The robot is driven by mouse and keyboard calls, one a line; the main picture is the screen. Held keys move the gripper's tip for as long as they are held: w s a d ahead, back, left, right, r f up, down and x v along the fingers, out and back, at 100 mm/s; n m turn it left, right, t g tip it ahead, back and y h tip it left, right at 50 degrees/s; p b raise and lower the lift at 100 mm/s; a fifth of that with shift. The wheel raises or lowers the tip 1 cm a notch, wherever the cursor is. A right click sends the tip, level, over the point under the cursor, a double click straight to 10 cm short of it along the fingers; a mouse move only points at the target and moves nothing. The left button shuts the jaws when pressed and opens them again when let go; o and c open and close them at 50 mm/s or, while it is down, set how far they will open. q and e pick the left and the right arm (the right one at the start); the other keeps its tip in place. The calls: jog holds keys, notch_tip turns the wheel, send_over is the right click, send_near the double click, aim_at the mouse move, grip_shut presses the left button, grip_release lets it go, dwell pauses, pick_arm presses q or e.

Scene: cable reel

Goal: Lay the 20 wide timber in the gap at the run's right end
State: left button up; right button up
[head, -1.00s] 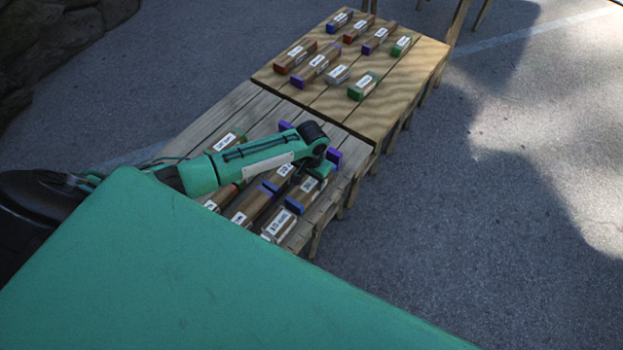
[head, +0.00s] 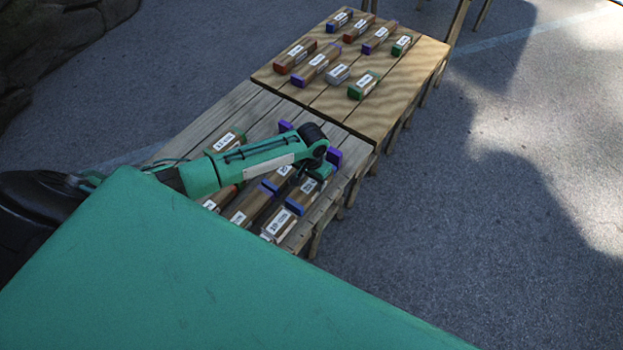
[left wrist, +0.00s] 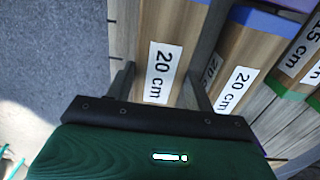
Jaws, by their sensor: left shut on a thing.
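My left gripper (left wrist: 163,88) has its two dark fingers on either side of a timber labelled 20 cm (left wrist: 183,38), and it is shut on it. Another timber labelled 20 cm (left wrist: 236,62), with a blue end, lies just right of it in the left wrist view. A timber labelled 15 cm (left wrist: 300,68) with a green end lies beyond. In the head view my left arm and wrist reach over the near table (head: 222,108) and hide most of the held timber. The gap at the run's right end cannot be made out. My right gripper is not in view.
Several labelled timbers with coloured ends, such as a blue-ended one (head: 302,194), lie around my wrist on the near table. The lighter far table (head: 405,75) adjoins it and carries several more. Open paving (head: 470,240) lies to the right.

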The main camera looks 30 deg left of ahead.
pick_arm(q)
jog(key=shift+f, duration=0.1)
jog(key=o, duration=1.2)
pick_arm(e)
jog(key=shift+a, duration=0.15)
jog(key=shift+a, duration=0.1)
pick_arm(q)
jog(key=shift+r, duration=0.55)
notch_tip(320, 180, up, 13)
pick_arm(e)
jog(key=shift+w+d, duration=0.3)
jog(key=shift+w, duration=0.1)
pick_arm(q)
jog(key=shift+f, duration=0.15)
